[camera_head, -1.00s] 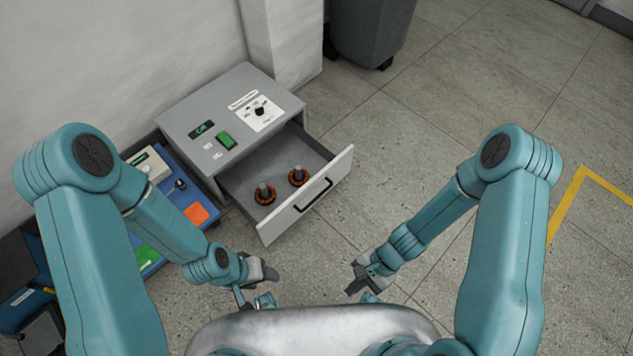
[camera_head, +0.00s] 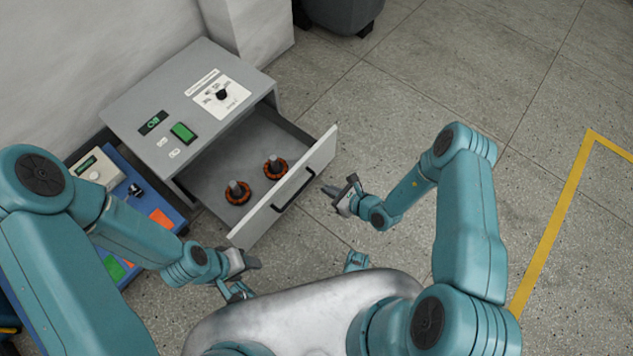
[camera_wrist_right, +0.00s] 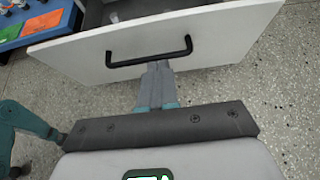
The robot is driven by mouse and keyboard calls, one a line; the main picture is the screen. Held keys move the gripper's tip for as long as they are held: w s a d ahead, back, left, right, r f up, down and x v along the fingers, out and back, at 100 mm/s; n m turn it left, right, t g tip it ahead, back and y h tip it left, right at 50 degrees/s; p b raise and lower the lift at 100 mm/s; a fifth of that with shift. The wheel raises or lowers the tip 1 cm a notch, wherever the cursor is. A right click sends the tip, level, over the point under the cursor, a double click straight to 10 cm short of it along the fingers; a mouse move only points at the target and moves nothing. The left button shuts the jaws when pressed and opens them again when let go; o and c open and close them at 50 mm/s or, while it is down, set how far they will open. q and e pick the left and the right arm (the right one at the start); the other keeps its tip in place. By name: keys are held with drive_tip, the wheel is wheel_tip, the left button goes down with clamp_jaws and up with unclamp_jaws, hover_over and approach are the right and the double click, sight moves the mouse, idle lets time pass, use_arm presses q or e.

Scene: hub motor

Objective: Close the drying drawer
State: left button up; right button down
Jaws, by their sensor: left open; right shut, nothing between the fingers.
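The drying drawer (camera_head: 287,193) is pulled out of a grey cabinet (camera_head: 176,110). Its white front has a black bar handle, and two orange-and-black wound parts with grey shafts stand inside. My right gripper (camera_head: 333,192) is just in front of the drawer front, near the handle's right end. In the right wrist view the shut, empty fingers (camera_wrist_right: 157,72) point at the drawer front (camera_wrist_right: 218,33), just below the handle (camera_wrist_right: 150,51); I cannot tell whether they touch it. My left gripper (camera_head: 252,264) is open and empty, in front of the drawer's left corner.
A blue workstation (camera_head: 131,186) with green and orange pads stands left of the cabinet, behind my left arm. A dark bin (camera_head: 343,12) is at the back. The floor to the right is clear, with a yellow line (camera_head: 553,230).

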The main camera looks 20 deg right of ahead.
sight(295, 173)
drive_tip(key=b+x, duration=0.1)
drive_tip(key=x, duration=0.2)
drive_tip(key=b+x, duration=0.2)
drive_tip(key=x, duration=0.2)
drive_tip(key=r+b+x, duration=0.1)
drive_tip(key=x, duration=0.3)
drive_tip(key=shift+w+a, duration=0.1)
drive_tip(key=shift+a, duration=0.35)
use_arm(q)
drive_tip(key=shift+w+a+f+b, duration=0.1)
drive_tip(key=shift+a+f+b, duration=0.1)
drive_tip(key=shift+f, duration=1.05)
drive_tip(key=shift+a+f+b, duration=0.1)
drive_tip(key=shift+f+b, duration=0.05)
drive_tip(key=shift+f, duration=1.05)
use_arm(e)
drive_tip(key=shift+w+a+r, duration=0.15)
drive_tip(key=shift+w+a, duration=0.15)
drive_tip(key=shift+w, duration=0.2)
drive_tip(key=shift+w, duration=0.1)
